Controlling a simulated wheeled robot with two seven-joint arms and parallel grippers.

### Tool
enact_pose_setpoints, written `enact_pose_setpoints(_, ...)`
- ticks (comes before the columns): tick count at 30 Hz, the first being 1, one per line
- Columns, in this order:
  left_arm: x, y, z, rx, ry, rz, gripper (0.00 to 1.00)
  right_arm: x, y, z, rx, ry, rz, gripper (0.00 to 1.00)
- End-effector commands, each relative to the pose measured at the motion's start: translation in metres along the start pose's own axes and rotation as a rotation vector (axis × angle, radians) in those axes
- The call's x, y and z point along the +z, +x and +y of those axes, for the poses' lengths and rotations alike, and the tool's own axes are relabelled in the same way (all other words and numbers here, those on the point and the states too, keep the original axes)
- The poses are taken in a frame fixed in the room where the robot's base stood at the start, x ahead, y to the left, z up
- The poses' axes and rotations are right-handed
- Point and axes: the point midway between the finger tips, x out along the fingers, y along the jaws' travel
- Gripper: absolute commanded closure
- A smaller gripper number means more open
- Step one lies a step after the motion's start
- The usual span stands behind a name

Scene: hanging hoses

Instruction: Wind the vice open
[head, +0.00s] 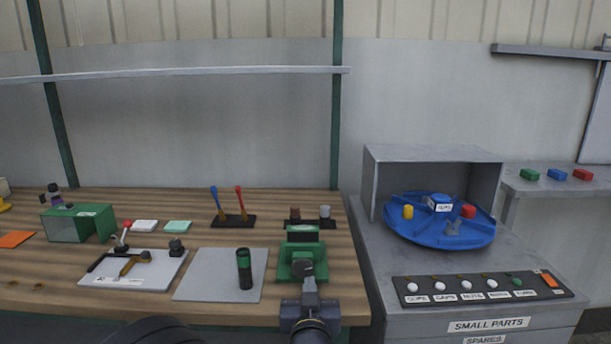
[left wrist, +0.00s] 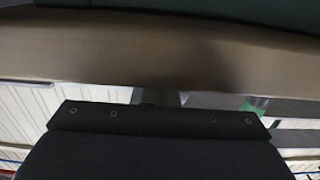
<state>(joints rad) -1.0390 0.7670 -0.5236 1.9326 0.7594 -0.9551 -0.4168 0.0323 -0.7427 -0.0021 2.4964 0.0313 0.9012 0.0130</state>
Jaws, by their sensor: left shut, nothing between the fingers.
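The green vice (head: 301,254) stands at the front right of the wooden bench, with a dark jaw block at its top. A dark round part (head: 303,269) shows at its front, and I cannot make out a handle. My left gripper (head: 308,282) is shut and empty, right in front of the vice. It overlaps the vice's lower front in the head view, so I cannot tell whether they touch. In the left wrist view the dark gripper body fills the bottom, and the short fingers (left wrist: 170,98) point at the bench edge. My right gripper is not in view.
A green and black cylinder (head: 244,269) stands on a grey mat (head: 210,276) left of the vice. Two small cups in a dark holder (head: 310,222) are behind it. Right of the bench is a grey cabinet with a blue turntable (head: 440,232) and a button panel (head: 480,288).

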Motion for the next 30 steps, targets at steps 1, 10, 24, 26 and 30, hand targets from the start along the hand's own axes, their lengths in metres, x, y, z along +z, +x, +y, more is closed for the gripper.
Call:
enact_pose_setpoints(1, -0.005, 0.001, 0.000, -0.003, -0.003, 0.013, 1.00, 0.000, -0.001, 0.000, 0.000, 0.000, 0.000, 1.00)
enact_pose_setpoints(10, -0.006, 0.001, -0.001, -0.004, -0.004, 0.015, 1.00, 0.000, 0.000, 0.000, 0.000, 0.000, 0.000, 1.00)
enact_pose_setpoints(24, 0.004, -0.016, 0.004, 0.000, -0.003, 0.006, 1.00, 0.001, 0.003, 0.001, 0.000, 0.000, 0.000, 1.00)
enact_pose_setpoints(26, 0.004, -0.024, 0.004, 0.000, -0.003, 0.007, 1.00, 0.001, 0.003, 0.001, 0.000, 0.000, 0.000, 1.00)
enact_pose_setpoints(30, 0.005, -0.041, 0.004, -0.001, -0.002, 0.005, 1.00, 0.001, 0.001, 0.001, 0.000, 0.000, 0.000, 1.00)
